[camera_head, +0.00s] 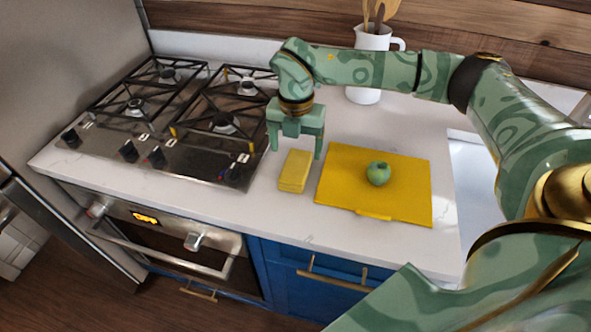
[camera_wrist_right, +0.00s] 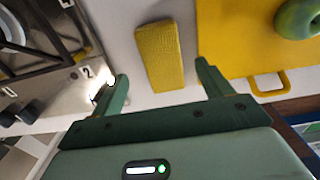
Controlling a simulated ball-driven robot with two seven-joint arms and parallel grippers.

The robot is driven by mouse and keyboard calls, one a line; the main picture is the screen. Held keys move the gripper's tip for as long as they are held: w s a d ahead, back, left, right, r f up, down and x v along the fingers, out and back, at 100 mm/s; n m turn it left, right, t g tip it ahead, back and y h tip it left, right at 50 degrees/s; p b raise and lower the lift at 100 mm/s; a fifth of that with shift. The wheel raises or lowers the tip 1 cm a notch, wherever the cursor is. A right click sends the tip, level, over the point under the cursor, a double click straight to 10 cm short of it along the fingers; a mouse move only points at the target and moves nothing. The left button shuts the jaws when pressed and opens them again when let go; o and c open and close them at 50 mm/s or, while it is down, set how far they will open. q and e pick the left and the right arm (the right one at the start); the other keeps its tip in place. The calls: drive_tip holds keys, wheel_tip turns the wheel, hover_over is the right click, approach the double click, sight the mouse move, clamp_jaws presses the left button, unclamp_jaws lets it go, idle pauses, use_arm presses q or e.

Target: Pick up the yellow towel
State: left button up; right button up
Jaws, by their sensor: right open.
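The yellow towel (camera_head: 295,171) is a small folded block lying on the white counter, between the stove and a yellow cutting board. My right gripper (camera_head: 296,150) is open and empty above the towel, with its fingers pointing down. In the right wrist view, the towel (camera_wrist_right: 160,55) lies beyond and between the two spread fingertips of the right gripper (camera_wrist_right: 160,85), and nothing is between the fingers. My left gripper is not in view.
A yellow cutting board (camera_head: 340,180) with a green apple (camera_head: 379,173) on it lies just right of the towel. A gas stove (camera_head: 200,150) is to the left. A white pitcher (camera_head: 372,42) with utensils stands behind. The sink (camera_head: 470,185) is at the right.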

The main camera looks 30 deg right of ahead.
sight(296, 165)
drive_tip(key=f, duration=0.3)
drive_tip(key=f+b, duration=0.1)
drive_tip(key=f, duration=0.1)
drive_tip(key=shift+s+a, duration=0.25)
drive_tip(key=shift+s, duration=0.15)
drive_tip(key=c, duration=1.1)
drive_tip(key=shift+r, duration=0.5)
wheel_tip(296, 165, up, 3)
drive_tip(key=shift+f+p, duration=0.1)
drive_tip(key=shift+p, duration=0.4)
drive_tip(key=s+r, duration=0.3)
drive_tip(key=s, duration=0.1)
drive_tip(key=s+a+r+p, duration=0.1)
drive_tip(key=s+r, duration=0.2)
drive_tip(key=s, duration=0.2)
drive_tip(key=s+a+r+p, duration=0.1)
drive_tip(key=s+r, duration=0.2)
drive_tip(key=s, duration=0.2)
drive_tip(key=shift+r, duration=0.2)
drive_tip(key=shift+o, duration=0.6)
